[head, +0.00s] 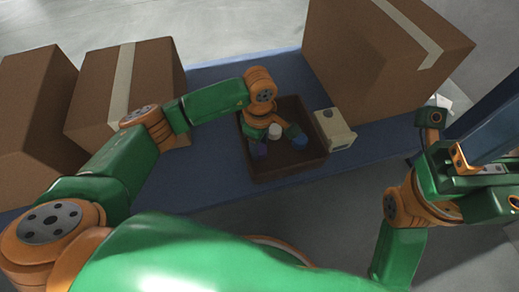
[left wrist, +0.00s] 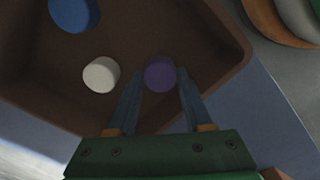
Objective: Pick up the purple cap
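The purple cap (left wrist: 160,75) lies in a brown tray (left wrist: 235,25), between the two fingertips of my left gripper (left wrist: 161,84) in the left wrist view. The fingers stand apart on either side of it; I cannot tell whether they touch it. In the head view the purple cap (head: 259,150) is at the left of the tray (head: 290,170), below my left gripper (head: 268,136). My right gripper (head: 485,150) is at the right edge, away from the tray; its finger gap does not show clearly.
A white cap (left wrist: 101,74) and a blue cap (left wrist: 74,12) lie in the same tray. A small cream box (head: 335,130) stands right of the tray. Large cardboard boxes (head: 375,60) stand on the blue table (head: 215,185) at both sides.

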